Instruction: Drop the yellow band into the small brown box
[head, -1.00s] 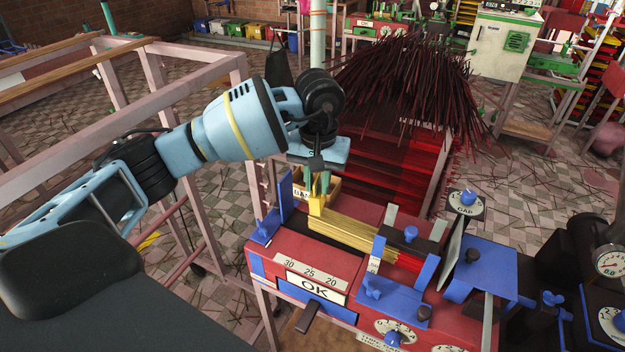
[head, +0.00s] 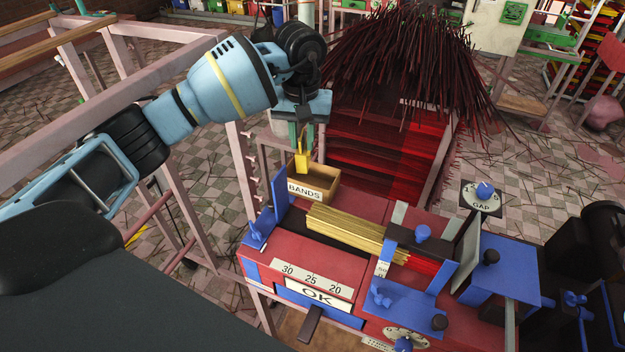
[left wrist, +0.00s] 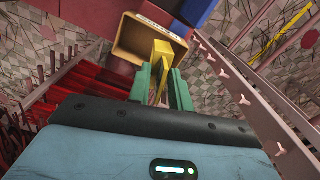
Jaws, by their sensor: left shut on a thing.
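The yellow band (head: 302,161) hangs from my left gripper (head: 302,139), which is shut on it. The band is over the open top of the small brown box (head: 322,194), which has a BANDS label on its front. In the left wrist view the green fingers of my left gripper (left wrist: 161,86) hold the yellow band (left wrist: 161,54) between them. There its far end overlaps the opening of the small brown box (left wrist: 126,38). I cannot tell how far its lower end is from the box floor. My right gripper is not in view.
A bundle of yellow sticks (head: 345,228) lies on the red machine (head: 352,264) right of the box. A blue upright plate (head: 280,188) stands close to the box's left side. A large heap of dark red sticks (head: 400,60) is behind.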

